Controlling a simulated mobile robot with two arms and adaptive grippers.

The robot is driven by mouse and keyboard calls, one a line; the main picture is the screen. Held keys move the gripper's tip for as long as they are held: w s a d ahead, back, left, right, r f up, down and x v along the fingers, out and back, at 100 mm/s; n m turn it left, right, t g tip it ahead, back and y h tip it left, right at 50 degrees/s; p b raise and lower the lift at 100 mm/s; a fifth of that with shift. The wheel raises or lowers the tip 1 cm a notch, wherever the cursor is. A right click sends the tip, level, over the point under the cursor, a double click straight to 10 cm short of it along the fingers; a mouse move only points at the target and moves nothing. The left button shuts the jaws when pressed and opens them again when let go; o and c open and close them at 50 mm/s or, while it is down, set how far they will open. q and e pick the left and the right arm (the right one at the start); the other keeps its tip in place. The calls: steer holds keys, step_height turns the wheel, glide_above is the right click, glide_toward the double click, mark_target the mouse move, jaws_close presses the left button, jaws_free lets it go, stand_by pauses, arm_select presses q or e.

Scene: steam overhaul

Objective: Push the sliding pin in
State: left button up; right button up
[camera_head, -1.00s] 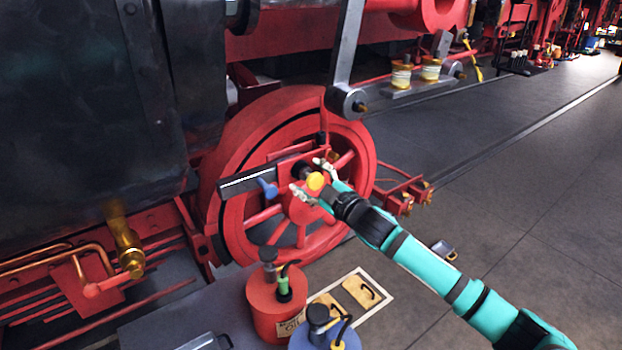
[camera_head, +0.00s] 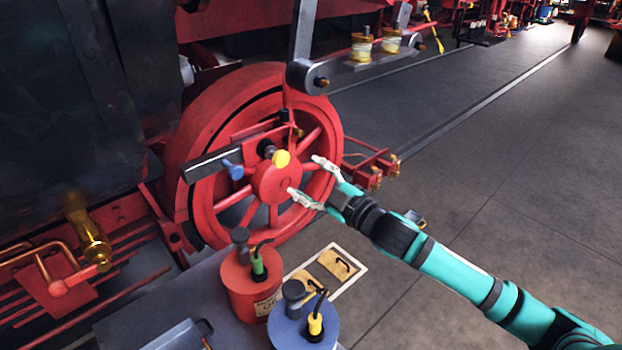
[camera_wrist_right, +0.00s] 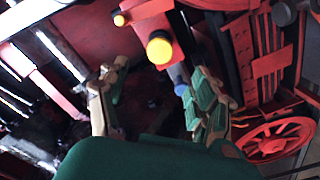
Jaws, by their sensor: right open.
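A dark pin with a yellow round end (camera_head: 281,158) sticks out from a red bracket at the red spoked wheel (camera_head: 262,187). I take it for the sliding pin; how deep it sits is hard to tell. In the right wrist view the yellow end (camera_wrist_right: 159,48) shows between and beyond my fingers. My right gripper (camera_head: 305,175) is open and empty, to the right of the yellow end and apart from it. Its spread fingers also show in the right wrist view (camera_wrist_right: 152,82). A blue knob (camera_head: 233,170) sits left of the pin. My left gripper is out of view.
A dark bar (camera_head: 212,163) crosses the wheel's left side. A red oil can (camera_head: 250,288) and a blue can (camera_head: 300,330) stand below the wheel. A hanging grey rod (camera_head: 302,35) is above. The floor to the right (camera_head: 500,150) is mostly clear.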

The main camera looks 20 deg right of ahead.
steer(key=s+d+m, duration=0.3)
steer(key=s+m, duration=0.4)
steer(key=p, duration=0.5)
glide_toward(283, 161)
steer(key=x, duration=0.8)
steer(key=shift+w+r, duration=0.15)
steer(key=shift+w, duration=0.1)
steer(key=shift+w+a, duration=0.3)
steer(key=shift+w, duration=0.25)
steer(key=shift+c, duration=0.5)
jaws_close()
